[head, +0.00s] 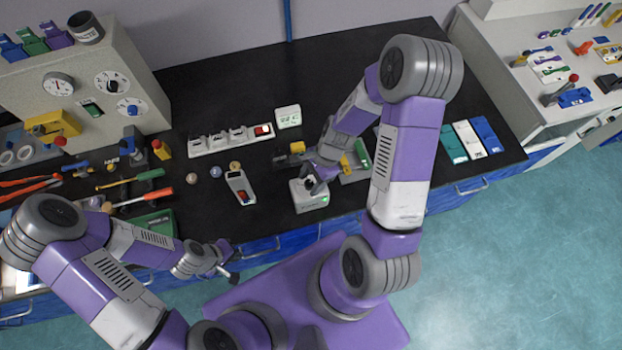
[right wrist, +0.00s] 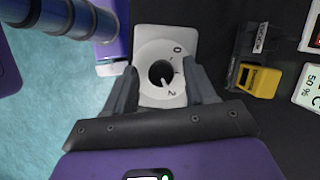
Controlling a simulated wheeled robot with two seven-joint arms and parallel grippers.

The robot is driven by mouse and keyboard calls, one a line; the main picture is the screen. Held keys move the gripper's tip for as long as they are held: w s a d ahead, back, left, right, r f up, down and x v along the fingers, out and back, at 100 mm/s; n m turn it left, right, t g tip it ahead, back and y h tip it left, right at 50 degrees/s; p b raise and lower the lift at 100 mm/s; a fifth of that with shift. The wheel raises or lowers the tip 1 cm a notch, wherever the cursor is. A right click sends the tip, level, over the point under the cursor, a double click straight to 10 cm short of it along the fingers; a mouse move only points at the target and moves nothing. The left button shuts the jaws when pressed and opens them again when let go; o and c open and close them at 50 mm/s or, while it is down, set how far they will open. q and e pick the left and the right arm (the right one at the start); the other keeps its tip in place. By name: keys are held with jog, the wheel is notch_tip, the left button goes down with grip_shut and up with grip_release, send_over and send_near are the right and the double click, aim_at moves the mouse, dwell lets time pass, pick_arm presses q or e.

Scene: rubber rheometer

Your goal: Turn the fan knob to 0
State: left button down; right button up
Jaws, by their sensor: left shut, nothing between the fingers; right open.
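The fan box (head: 310,197) is a small white box with a green light at the black bench's front edge. Its round knob (right wrist: 161,73) has a black centre on a white dial (right wrist: 150,94) marked 0 at the top and 2 at the bottom. A light line on the knob seems to point towards the 2. My right gripper (head: 311,183) is over the box; in the right wrist view (right wrist: 163,82) its open fingers stand either side of the knob, apart from its black centre. My left gripper (head: 230,270) is shut and empty, before the bench's front edge.
A white power strip (head: 225,142) and a small display (head: 288,117) stand behind the box. A grey switch unit (head: 240,187) lies to its left. Tools crowd the left bench.

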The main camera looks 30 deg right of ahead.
grip_shut()
jog(key=shift+w, duration=0.1)
